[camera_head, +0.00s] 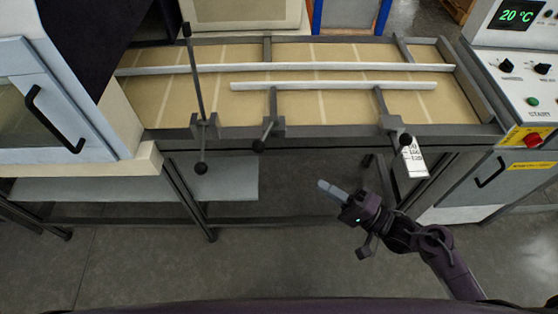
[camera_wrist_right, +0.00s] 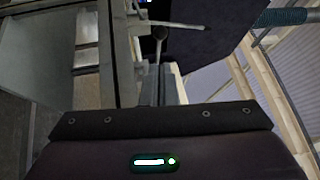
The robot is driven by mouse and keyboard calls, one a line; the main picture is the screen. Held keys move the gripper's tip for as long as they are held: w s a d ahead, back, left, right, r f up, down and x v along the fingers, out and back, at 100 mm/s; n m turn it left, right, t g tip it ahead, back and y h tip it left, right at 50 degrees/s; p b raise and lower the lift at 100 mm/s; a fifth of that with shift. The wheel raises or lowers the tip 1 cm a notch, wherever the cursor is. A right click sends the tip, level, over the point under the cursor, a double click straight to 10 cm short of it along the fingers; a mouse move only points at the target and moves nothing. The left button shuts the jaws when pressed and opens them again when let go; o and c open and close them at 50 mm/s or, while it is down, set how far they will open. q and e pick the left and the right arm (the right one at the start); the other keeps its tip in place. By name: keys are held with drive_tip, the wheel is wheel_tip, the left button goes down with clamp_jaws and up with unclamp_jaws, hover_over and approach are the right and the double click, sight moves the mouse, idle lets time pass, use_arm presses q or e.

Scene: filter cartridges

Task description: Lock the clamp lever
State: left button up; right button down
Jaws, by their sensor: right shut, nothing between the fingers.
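Three dark clamps sit along the front rail of the conveyor in the head view: a left clamp (camera_head: 204,127), a middle clamp (camera_head: 272,128) and a right clamp (camera_head: 391,123). The left clamp has a long upright rod with a black knob (camera_head: 187,30) on top and a lower knob (camera_head: 200,168). The middle lever's knob (camera_head: 258,146) and the right lever's knob (camera_head: 405,139) hang at the rail's front. My right gripper (camera_head: 327,188) is shut and empty, in front of and below the rail, apart from every clamp. A dark lever knob (camera_wrist_right: 160,32) shows in the right wrist view. My left gripper is not in view.
Two pale guide rails (camera_head: 340,86) run along the tan conveyor belt (camera_head: 330,110). A white tag (camera_head: 412,157) hangs below the right clamp. A control panel (camera_head: 520,80) reading 20 °C stands at right, a cabinet with a handle (camera_head: 50,118) at left. Open floor lies in front.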

idle(0.3)
drive_tip(key=p, duration=0.3)
approach(266, 132)
drive_tip(key=s+a+r, duration=0.1)
drive_tip(key=s+a, duration=0.2)
drive_tip(key=a, duration=0.2)
drive_tip(key=shift+p+x, duration=0.35)
drive_tip(key=shift+x, duration=0.5)
drive_tip(key=shift+w, duration=0.1)
